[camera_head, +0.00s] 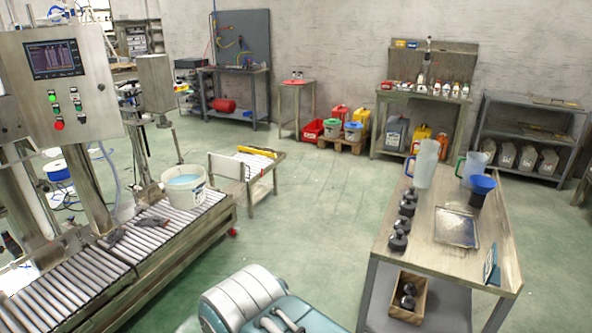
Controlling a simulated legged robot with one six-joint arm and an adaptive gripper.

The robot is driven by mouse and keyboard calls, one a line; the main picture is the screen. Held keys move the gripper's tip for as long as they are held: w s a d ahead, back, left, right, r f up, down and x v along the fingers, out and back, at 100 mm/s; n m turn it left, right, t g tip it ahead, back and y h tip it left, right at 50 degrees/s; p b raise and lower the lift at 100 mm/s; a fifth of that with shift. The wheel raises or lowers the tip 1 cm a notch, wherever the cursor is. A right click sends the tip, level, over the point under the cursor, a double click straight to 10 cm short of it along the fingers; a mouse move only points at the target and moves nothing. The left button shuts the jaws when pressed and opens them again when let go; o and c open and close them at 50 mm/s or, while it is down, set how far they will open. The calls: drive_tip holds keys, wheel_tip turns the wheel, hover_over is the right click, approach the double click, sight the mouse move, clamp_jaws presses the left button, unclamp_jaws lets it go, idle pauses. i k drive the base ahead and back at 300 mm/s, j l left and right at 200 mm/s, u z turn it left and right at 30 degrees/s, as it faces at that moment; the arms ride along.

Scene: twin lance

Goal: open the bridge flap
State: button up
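A pale flat panel (224,166) stands between the long roller conveyor (72,279) and a short roller stand (264,187). It may be the bridge flap, but I cannot tell for sure, and its hinge and position are too small to make out. A yellow bar (257,151) lies along the far edge of the short stand. A white bucket (186,198) with pale blue contents stands on the long conveyor near its far end. My gripper is not in view; only a grey and teal part of my body shows at the bottom.
A control cabinet (60,85) stands at left. A workbench (445,255) with jugs (425,162), a blue funnel (481,186) and dark weights (405,210) stands at right. Green floor (305,220) is clear between the conveyor and the bench. Tables and shelves line the back wall.

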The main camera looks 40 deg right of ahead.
sight(234, 168)
drive_tip(key=z, duration=1.1)
drive_tip(key=i+z, duration=0.15)
drive_tip(key=i, duration=2)
drive_tip(key=i+l, duration=0.1)
drive_tip(key=i, duration=1.05)
drive_tip(key=i+l+u, duration=0.1)
drive_tip(key=i+u, duration=0.3)
drive_tip(key=i, duration=0.15)
drive_tip(key=i+l+u, duration=0.25)
drive_tip(key=i+u, duration=0.15)
drive_tip(key=i+l+u, duration=0.4)
drive_tip(key=i, duration=0.2)
